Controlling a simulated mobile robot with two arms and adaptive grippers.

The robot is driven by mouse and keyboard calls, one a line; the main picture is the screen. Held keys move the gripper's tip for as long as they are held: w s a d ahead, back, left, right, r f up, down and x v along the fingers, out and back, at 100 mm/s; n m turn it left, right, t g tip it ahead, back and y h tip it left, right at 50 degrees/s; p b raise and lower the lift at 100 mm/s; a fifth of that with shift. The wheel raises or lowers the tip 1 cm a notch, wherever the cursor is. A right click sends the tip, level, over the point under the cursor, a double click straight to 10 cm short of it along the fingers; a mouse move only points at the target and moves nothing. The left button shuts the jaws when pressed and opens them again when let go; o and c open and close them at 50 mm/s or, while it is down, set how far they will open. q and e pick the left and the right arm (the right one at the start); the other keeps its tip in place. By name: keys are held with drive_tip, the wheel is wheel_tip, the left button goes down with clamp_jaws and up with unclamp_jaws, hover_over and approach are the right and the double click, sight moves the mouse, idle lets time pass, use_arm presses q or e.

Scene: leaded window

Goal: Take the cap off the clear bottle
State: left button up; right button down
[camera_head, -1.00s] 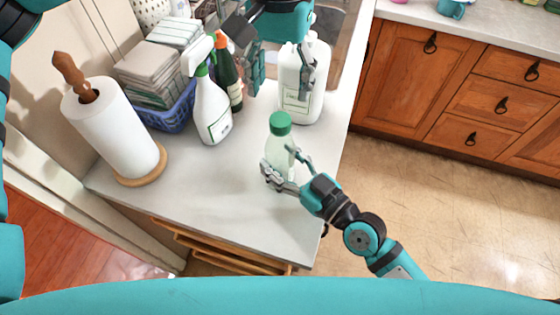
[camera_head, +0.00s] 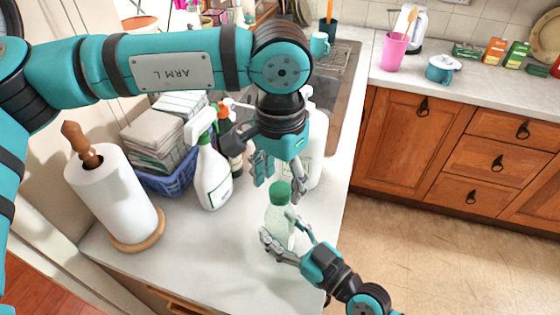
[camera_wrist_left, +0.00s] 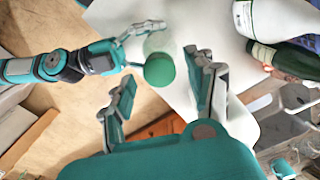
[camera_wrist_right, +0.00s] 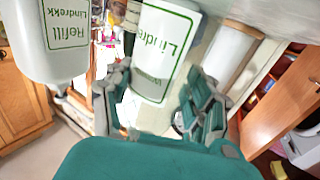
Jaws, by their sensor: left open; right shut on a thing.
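The clear bottle (camera_head: 278,228) stands upright on the white worktop with a green cap (camera_head: 281,192) on top. My right gripper (camera_head: 281,231) is shut on its body from the front right. My left gripper (camera_head: 282,180) is open and points down, its fingers on either side of and just above the cap. In the left wrist view the cap (camera_wrist_left: 159,69) lies ahead, between the open fingers and apart from them. In the right wrist view my right gripper's fingers (camera_wrist_right: 160,98) show, but the clear bottle is hard to make out between them.
A white spray bottle (camera_head: 213,178) and a blue basket (camera_head: 172,182) stand behind left. A white refill jug (camera_head: 316,165) is close behind my left gripper, partly hidden. A paper towel roll (camera_head: 115,205) stands at left. The front worktop is clear.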

use_arm(q)
drive_tip(key=shift+f, duration=0.8)
